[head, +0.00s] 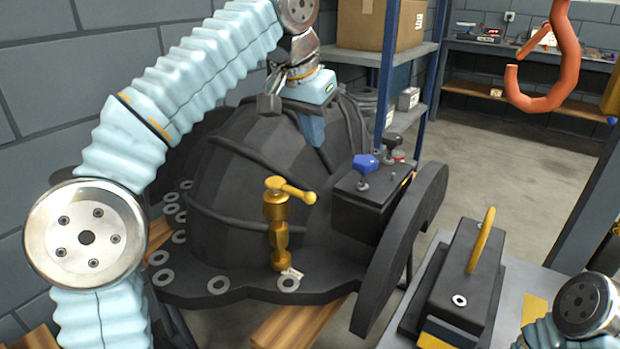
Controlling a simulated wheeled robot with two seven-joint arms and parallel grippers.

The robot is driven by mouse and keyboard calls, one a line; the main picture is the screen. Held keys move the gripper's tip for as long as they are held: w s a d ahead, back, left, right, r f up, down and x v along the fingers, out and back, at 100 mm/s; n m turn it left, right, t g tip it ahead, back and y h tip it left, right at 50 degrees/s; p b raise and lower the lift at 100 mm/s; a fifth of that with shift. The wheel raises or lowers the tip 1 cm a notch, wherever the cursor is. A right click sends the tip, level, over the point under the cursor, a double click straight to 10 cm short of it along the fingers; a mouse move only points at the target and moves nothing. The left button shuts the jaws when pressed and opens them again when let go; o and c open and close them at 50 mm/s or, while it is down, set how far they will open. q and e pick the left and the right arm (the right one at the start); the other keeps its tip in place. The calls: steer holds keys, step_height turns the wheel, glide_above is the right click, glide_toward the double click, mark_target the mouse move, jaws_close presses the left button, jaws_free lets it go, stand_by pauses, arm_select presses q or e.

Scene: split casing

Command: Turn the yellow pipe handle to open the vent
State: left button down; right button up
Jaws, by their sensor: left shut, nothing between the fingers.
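The yellow pipe handle (291,190) is a short lever on top of an upright yellow pipe (277,232). The pipe stands on the flange at the front of the dark, ribbed casing (235,165). The lever points to the right. My left gripper (313,130) hangs over the casing's upper right side, above and behind the handle and apart from it. It points down, shut and empty. Its tips look close to the casing, but I cannot tell whether they touch. No vent opening can be made out. My right gripper is outside the view; only part of that arm shows at lower right.
Blue and black knobs (366,165) stand on a box right of the handle. A dark block with a yellow loop handle (481,240) sits on a grey bench at right. An orange hook (545,95) hangs at upper right. Shelves with a cardboard box (365,27) stand behind.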

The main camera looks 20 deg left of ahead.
mark_target(292, 192)
arm_select(q)
step_height(292, 192, down, 9)
steer(key=s, duration=0.1)
steer(key=shift+a, duration=0.15)
steer(key=shift+f, duration=0.15)
stand_by(0.4)
